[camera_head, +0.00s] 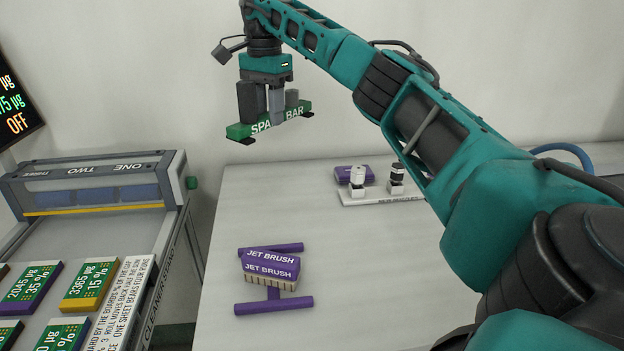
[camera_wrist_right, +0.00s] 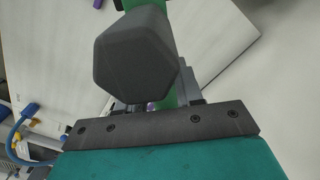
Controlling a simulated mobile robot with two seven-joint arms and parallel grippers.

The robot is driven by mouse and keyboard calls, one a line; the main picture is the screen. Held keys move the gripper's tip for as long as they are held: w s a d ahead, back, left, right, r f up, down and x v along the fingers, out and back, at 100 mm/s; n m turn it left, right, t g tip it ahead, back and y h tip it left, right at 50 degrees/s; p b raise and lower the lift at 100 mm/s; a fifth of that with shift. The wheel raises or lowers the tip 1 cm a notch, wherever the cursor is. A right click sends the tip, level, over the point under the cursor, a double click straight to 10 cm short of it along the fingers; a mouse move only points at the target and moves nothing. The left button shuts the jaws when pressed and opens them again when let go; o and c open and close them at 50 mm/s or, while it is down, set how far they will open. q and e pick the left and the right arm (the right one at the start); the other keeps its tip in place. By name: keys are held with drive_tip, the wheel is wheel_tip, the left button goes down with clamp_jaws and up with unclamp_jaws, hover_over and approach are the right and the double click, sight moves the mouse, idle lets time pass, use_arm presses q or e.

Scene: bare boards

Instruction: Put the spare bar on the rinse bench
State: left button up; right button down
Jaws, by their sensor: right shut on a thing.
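The spare bar (camera_head: 238,131) is a green bar with white lettering and dark tips at its ends. My right gripper (camera_head: 272,105) is shut on it and holds it up in front of the back wall, above the far left part of a pale bench (camera_head: 330,240), apart from its top. I take this to be the rinse bench, as a jet brush stands on it; no name for it is readable. In the right wrist view a green strip of the bar (camera_wrist_right: 187,42) shows behind a dark six-sided block, which hides much of it. My left gripper is not in view.
A purple-and-white jet brush (camera_head: 270,265) rests on a purple stand (camera_head: 273,306) at the bench's front left. A white tray (camera_head: 382,195) with small items stands further back. A cleaner (camera_head: 88,215) with labelled boards is at left. The bench's middle is clear.

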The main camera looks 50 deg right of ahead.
wheel_tip(320, 180, down, 15)
drive_tip(key=shift+r+b, duration=0.1)
drive_tip(key=shift+b, duration=0.95)
drive_tip(key=shift+f, duration=2.55)
drive_tip(key=shift+f, duration=0.15)
drive_tip(key=c, duration=0.7)
unclamp_jaws()
drive_tip(key=shift+c, duration=0.2)
